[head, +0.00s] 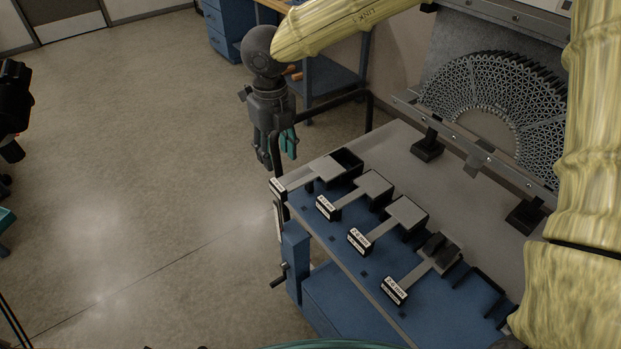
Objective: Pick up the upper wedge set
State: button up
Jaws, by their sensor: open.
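My gripper (277,147) hangs down over the floor, left of the blue workbench and beyond its left end. Its jaws are open and I see nothing between them. A row of labelled pieces with grey arms and square plates lies on the blue strip of the bench, including a far one (328,169), two middle ones (371,187) (405,213) and a near one (411,276). Dark blocks (440,245) sit on the near one's plate. I cannot tell which of these is the upper wedge set. My gripper is apart from all of them.
A blue drawer cabinet (230,28) stands behind. The floor (130,170) at left is largely clear.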

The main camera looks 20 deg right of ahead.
send_over(278, 185)
jog(key=f, duration=0.2)
jog(key=f+p, duration=0.1)
jog(key=f, duration=0.2)
jog(key=shift+s+d+f, duration=0.1)
jog(key=shift+d+f, duration=0.05)
jog(key=shift+d, duration=0.05)
jog(key=shift+w+a+f+p, duration=0.1)
jog(key=shift+f+p, duration=0.3)
jog(key=shift+f, duration=0.95)
jog(key=shift+w+a+f+p, duration=0.1)
jog(key=shift+f+p, duration=0.3)
jog(key=shift+f, duration=0.95)
jog(key=shift+c, duration=0.2)
grip_shut()
